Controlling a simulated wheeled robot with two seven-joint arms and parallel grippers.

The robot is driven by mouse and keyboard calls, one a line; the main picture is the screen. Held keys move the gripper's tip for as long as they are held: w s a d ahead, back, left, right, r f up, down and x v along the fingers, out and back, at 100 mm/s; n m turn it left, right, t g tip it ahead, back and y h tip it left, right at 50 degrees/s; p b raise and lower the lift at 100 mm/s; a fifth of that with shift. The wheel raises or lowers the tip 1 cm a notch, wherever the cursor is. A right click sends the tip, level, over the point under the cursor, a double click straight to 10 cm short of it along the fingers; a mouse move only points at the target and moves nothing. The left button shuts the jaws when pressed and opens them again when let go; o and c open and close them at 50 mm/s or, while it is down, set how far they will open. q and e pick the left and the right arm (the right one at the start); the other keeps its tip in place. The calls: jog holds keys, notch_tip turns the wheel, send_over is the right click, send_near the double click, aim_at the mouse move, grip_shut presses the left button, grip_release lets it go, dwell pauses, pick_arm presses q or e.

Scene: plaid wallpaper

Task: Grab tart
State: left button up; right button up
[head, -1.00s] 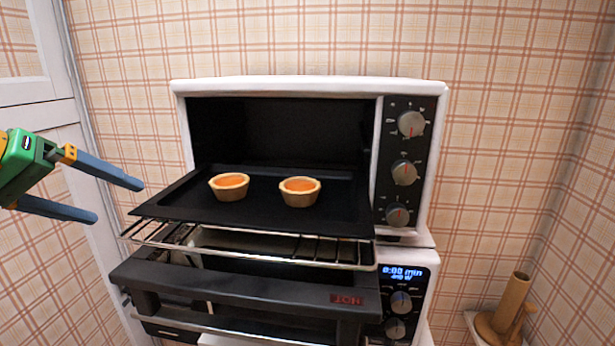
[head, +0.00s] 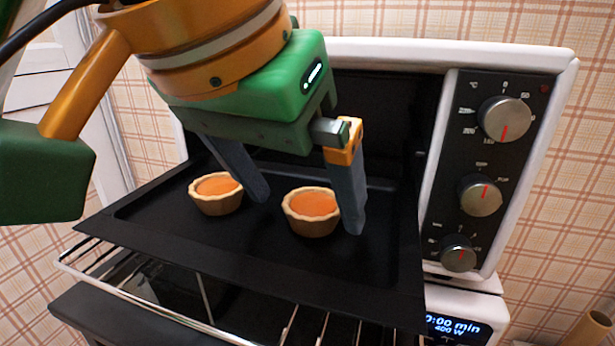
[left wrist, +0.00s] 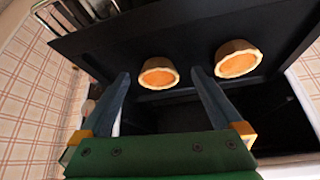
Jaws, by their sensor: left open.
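Two tarts with orange filling and pale crusts sit on a black baking tray (head: 150,225). The right tart (head: 312,213) is toward the tray's middle, and the left tart (head: 215,194) is beside it with a gap. My left gripper (head: 306,213) is open and empty, pointing down over the tray. Its fingers are on either side of the right tart, not closed on it. In the left wrist view the right tart (left wrist: 158,74) appears between the fingertips, and the left tart (left wrist: 238,59) is outside them. My right gripper is not in view.
The tray rests on a wire rack (head: 150,303) pulled out of a white toaster oven (head: 520,60) with knobs on its right. The oven's opening is behind my gripper. A microwave display (head: 455,327) is below. A wooden item (head: 588,328) is at lower right.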

pick_arm(q)
jog(key=shift+w+d+f, duration=0.25)
jog(key=shift+w+d, duration=0.1)
jog(key=shift+w, duration=0.1)
jog(key=shift+w+d+f, duration=0.2)
jog(key=shift+w+d, duration=0.1)
jog(key=shift+w, duration=0.15)
jog(key=c, duration=0.3)
jog(key=shift+s+a+r, duration=0.1)
jog(key=shift+s+a, duration=0.15)
jog(key=shift+s, duration=0.1)
jog(key=c, duration=1.1)
jog(key=shift+w, duration=0.1)
